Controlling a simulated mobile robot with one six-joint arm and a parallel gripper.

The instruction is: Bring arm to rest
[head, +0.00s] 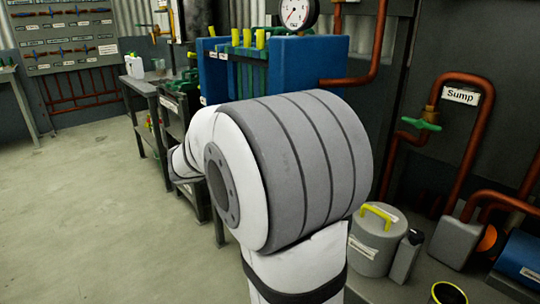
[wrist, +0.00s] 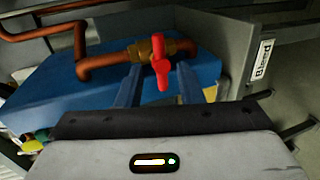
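My arm (head: 305,165), white with a grey banded joint, fills the middle of the head view. My gripper is hidden behind it there. In the wrist view my gripper (wrist: 159,76) has two blue fingers standing apart, so it is open. A red valve handle (wrist: 161,62) on a brass fitting (wrist: 142,50) shows between and beyond the fingertips. I cannot tell whether a finger touches the handle.
The wrist view shows a blue block (wrist: 45,90), copper pipe (wrist: 92,42) and a "Bleed" label (wrist: 262,60). In the head view, a workbench (head: 141,88), grey canister (head: 375,240) and sump pipes (head: 470,130) stand around. Open floor (head: 90,215) lies to the left.

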